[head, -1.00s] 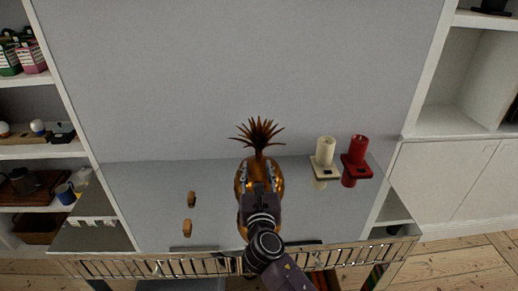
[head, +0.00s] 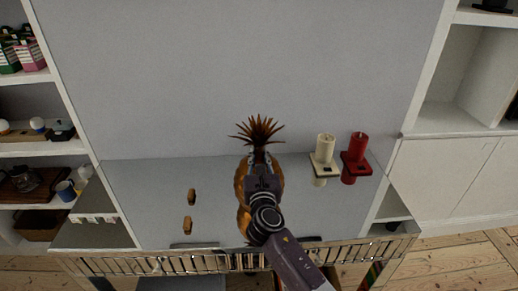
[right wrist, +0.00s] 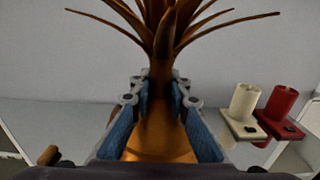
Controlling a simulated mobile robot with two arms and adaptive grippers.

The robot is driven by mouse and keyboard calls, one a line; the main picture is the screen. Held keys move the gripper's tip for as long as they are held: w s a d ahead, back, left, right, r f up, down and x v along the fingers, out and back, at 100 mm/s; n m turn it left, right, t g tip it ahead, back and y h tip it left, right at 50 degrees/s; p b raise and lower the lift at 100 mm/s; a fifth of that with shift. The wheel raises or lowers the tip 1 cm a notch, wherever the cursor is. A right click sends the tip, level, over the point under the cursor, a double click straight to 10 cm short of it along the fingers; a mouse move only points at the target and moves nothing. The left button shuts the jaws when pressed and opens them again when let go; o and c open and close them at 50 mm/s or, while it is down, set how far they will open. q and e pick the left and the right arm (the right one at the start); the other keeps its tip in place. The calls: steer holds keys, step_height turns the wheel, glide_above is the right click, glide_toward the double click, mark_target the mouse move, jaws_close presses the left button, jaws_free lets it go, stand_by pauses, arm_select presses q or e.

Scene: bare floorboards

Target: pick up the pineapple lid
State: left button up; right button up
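The pineapple is a golden brown ornament (head: 241,190) standing on the shelf top, partly hidden behind my right arm. Its lid has a tuft of pointed brown leaves (head: 258,130), which fills the top of the right wrist view (right wrist: 165,25). My right gripper (head: 261,158) is at the narrow neck below the leaves. In the right wrist view its two blue-padded fingers (right wrist: 161,92) stand on both sides of the neck, and their tips appear to press against it. The lid still sits on the body. My left gripper is not in view.
A cream candle (head: 325,148) and a red candle (head: 358,147) stand on holders to the right. A grey wall rises behind, and a metal rail (head: 200,262) runs along the front edge.

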steer(key=shift+f, duration=0.1)
jaws_close()
